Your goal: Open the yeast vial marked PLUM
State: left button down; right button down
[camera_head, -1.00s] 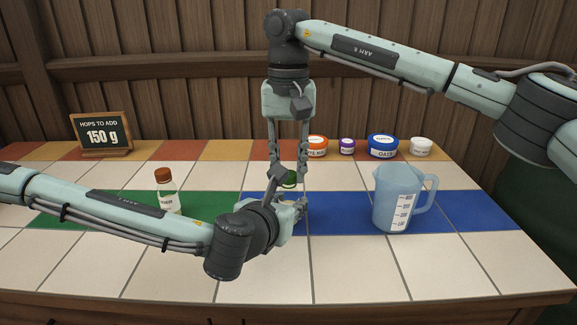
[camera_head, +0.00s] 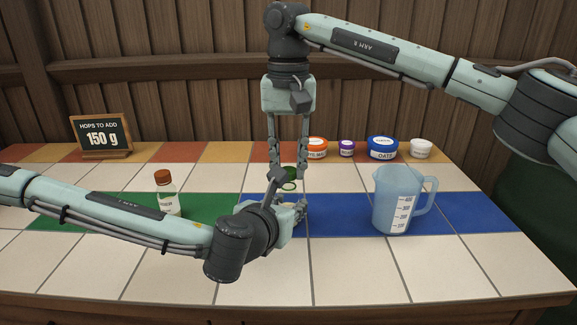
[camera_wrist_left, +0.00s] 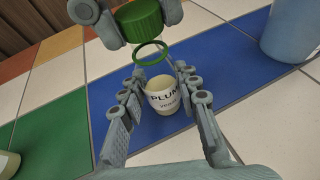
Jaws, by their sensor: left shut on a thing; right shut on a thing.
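The vial marked PLUM (camera_wrist_left: 163,97) is cream with dark lettering. It stands upright between the fingers of my left gripper (camera_wrist_left: 160,75), which is shut on it. In the head view my left wrist hides most of the vial. My right gripper (camera_head: 289,171), pointing down from above, is shut on a green cap (camera_head: 289,173). The cap also shows in the left wrist view (camera_wrist_left: 139,19), above the vial and apart from it.
A blue measuring jug (camera_head: 395,200) stands to the right. A brown-capped bottle (camera_head: 166,192) stands to the left, behind my left arm. Several lidded tubs, one marked OATS (camera_head: 382,147), and a sign reading 150 g (camera_head: 101,135) line the back. The front tiles are clear.

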aim_at(288, 169)
jog(key=shift+r, duration=0.5)
jog(key=shift+r, duration=2)
pick_arm(q)
jog(key=c, duration=1)
grip_release()
